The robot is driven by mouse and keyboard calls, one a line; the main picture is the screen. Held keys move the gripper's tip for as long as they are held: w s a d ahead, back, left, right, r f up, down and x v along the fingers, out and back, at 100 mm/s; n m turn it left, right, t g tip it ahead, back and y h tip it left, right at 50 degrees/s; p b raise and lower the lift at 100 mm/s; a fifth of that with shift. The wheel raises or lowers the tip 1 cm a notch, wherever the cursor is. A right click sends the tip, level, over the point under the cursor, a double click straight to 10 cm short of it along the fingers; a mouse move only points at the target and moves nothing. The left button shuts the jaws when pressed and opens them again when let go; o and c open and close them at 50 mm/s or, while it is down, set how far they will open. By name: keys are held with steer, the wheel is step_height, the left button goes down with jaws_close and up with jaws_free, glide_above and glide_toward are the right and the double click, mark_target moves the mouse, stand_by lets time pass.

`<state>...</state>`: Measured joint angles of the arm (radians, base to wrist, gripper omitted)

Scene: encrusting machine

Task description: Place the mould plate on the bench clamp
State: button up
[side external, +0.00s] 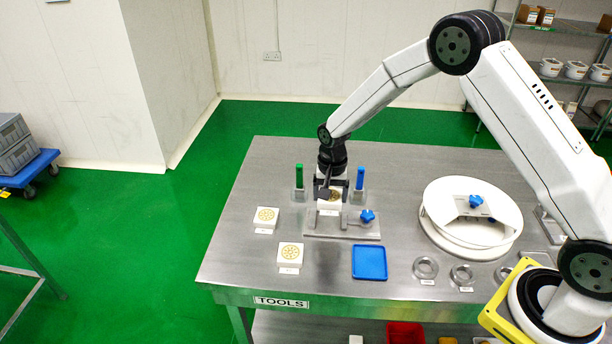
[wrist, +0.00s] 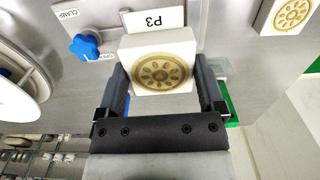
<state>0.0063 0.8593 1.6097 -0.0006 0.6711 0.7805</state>
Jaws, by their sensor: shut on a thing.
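My gripper (side external: 330,188) is shut on a mould plate (side external: 329,205), a white block with a round brass pattern. In the wrist view the gripper (wrist: 160,78) has one finger on each side of the plate (wrist: 158,42), and a P3 label shows along its far edge. The plate is at the grey bench clamp (side external: 345,228), between its two side posts; whether it rests on the clamp or hangs just above is unclear. The clamp's blue knob (side external: 367,216) is to the right, and it also shows in the wrist view (wrist: 85,46) beside an OPEN label.
Two other mould plates (side external: 265,217) (side external: 290,253) lie on the bench to the left and front. A blue tray (side external: 370,262), metal rings (side external: 426,267) and a white round housing (side external: 470,215) stand right. Green (side external: 299,176) and blue (side external: 360,178) uprights flank the gripper.

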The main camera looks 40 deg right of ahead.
mark_target(329, 223)
steer(key=shift+f, duration=3.05)
steer(key=shift+f, duration=0.35)
steer(key=shift+s+f, duration=0.15)
steer(key=shift+f, duration=0.55)
steer(key=o, duration=1.2)
steer(key=shift+c, duration=0.2)
steer(key=shift+r, duration=4.45)
